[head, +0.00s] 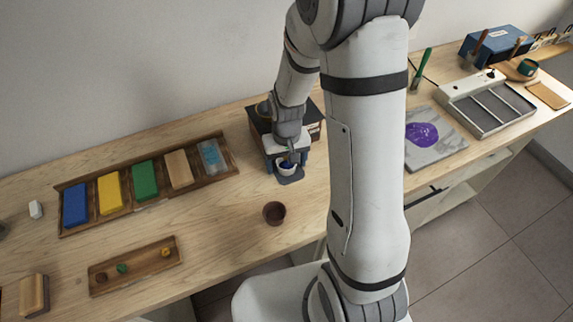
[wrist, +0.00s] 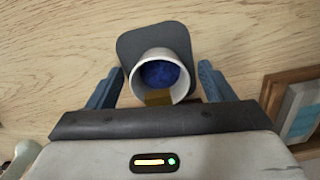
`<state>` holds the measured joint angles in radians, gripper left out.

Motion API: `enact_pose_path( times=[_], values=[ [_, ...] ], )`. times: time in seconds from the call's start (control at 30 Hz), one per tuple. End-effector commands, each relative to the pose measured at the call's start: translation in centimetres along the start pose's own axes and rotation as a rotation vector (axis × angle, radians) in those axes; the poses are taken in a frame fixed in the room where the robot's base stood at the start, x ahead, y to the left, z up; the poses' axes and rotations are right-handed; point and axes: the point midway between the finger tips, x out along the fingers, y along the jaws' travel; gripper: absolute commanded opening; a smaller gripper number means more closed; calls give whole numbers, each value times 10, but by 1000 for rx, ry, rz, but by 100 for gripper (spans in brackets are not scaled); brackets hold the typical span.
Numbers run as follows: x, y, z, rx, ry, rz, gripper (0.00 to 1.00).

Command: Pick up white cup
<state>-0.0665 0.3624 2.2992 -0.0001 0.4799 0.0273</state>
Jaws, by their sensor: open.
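The white cup (wrist: 183,88) stands between my gripper's two open fingers in the wrist view, with blue contents inside. A dark grey coaster or pad (wrist: 140,42) lies under it on the wooden table. My gripper (wrist: 157,85) is open, with a blue-grey finger on each side of the cup and a visible gap to each. In the head view my gripper (head: 287,160) points down over the cup (head: 287,168), which is partly hidden by it. The grey pad (head: 291,180) shows below the cup.
A dark box (head: 259,122) stands close behind my gripper. A wooden tray (head: 222,172) with coloured blocks lies to the left, and a brown cup (head: 274,213) stands in front. A small wooden tray (head: 112,284) is at front left. Bare tabletop (head: 215,225) lies between them.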

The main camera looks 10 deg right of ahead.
Motion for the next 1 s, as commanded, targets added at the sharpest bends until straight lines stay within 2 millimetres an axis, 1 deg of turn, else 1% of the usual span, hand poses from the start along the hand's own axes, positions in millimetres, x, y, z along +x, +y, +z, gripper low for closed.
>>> enact_pose_path(
  times=[0.13, 0.7, 1.0],
  values=[
    [0, 0, 0, 0, 0, 0, 74],
    [0, 0, 0, 0, 0, 0, 28],
    [-2, 0, 0, 0, 0, 0, 28]
  ],
)
